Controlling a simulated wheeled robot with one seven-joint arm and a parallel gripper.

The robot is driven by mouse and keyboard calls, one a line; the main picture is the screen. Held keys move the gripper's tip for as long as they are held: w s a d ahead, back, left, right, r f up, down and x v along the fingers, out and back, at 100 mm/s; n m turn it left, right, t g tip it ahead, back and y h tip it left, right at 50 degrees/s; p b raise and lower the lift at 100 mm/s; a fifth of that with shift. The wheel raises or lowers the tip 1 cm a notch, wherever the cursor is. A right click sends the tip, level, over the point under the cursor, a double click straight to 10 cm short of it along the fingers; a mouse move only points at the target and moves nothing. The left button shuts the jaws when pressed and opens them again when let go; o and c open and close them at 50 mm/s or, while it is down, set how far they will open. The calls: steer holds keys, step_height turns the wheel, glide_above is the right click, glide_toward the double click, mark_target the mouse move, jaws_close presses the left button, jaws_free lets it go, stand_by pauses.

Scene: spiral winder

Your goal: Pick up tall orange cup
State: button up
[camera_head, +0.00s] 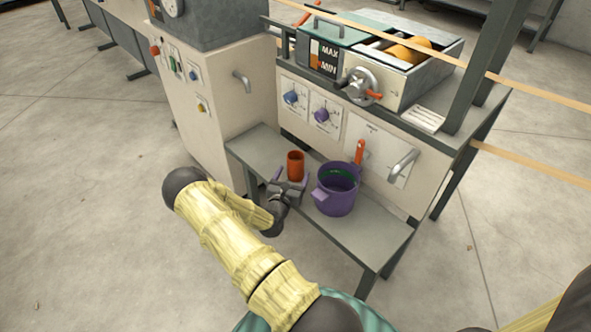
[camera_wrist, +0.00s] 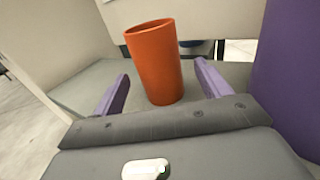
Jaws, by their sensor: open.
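The tall orange cup (camera_head: 295,165) stands upright on the grey bench shelf in front of the machine. In the wrist view the cup (camera_wrist: 156,62) stands ahead of my gripper, slightly tilted in the picture. My gripper (camera_head: 290,178) is at the near side of the cup, low over the shelf. In the wrist view its two purple fingers (camera_wrist: 160,84) are open, one on each side of the cup's lower part. I see a gap between the cup and each finger. I cannot tell how far the fingertips reach along the cup.
A purple pot (camera_head: 337,190) with green inside stands close to the right of my gripper. The grey shelf (camera_head: 385,232) is clear to its right. The machine's panel rises behind, with an orange lever (camera_head: 359,151), knobs and a handle (camera_head: 403,163).

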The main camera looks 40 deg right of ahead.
mark_target(293, 173)
steer(key=b+x, duration=0.1)
steer(key=x, duration=0.2)
steer(key=shift+w+d+f+b, duration=0.15)
steer(key=shift+w+d+b, duration=0.1)
steer(key=shift+b, duration=0.05)
steer(key=shift+w+d, duration=0.1)
steer(key=shift+d, duration=0.05)
steer(key=c, duration=1.2)
steer(key=shift+r+p, duration=2.3)
steer(key=shift+r, duration=2.85)
